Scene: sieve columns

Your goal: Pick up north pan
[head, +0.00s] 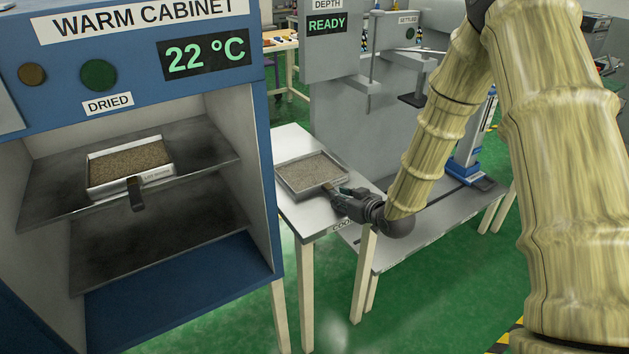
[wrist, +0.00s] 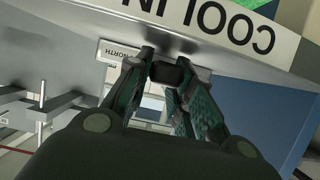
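The north pan (head: 312,171) is a shallow light metal tray of brown grains on the small grey table beside the cabinet, close to level. Its label (wrist: 119,53), reading NORTH, shows in the wrist view. My gripper (head: 338,196) is at the pan's near right side. Most of the pan is out of the wrist view. I see no clear gap under the pan.
A second pan (head: 130,164) of grains with a dark handle sits on the upper shelf (head: 205,145) of the blue warm cabinet (head: 262,130), left of the table (head: 287,139). A grey depth station (head: 385,130) stands behind and right. Green floor is open in front.

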